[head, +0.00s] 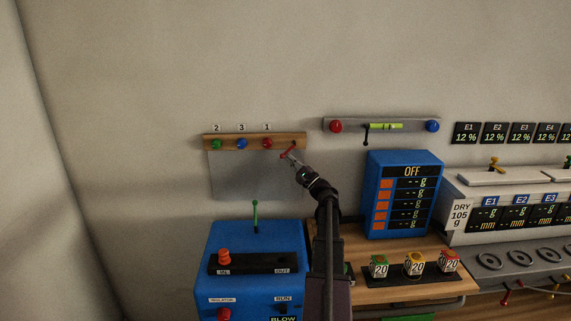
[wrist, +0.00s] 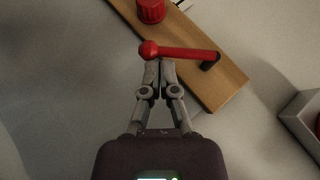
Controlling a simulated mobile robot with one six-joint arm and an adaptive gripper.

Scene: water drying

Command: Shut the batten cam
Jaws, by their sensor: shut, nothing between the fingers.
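The batten (head: 254,140) is a wooden strip on the wall above a grey sheet (head: 243,178). Its cam is a red lever (head: 287,151) at the right end of the batten. In the wrist view the cam lever (wrist: 187,53) runs from a dark pivot on the wood (wrist: 225,78) to a red ball end that overhangs the batten's edge. My gripper (head: 291,158) is shut and empty. In the wrist view its fingertips (wrist: 159,62) are together just below the lever, close to the ball end. I cannot tell whether they touch it.
Green, blue and red knobs (head: 267,143) sit along the batten under labels 2, 3 and 1. A grey rail (head: 380,125) with a level is to the right. A blue machine (head: 257,250) with a green lever stands below. A blue display (head: 402,195) stands right of my arm.

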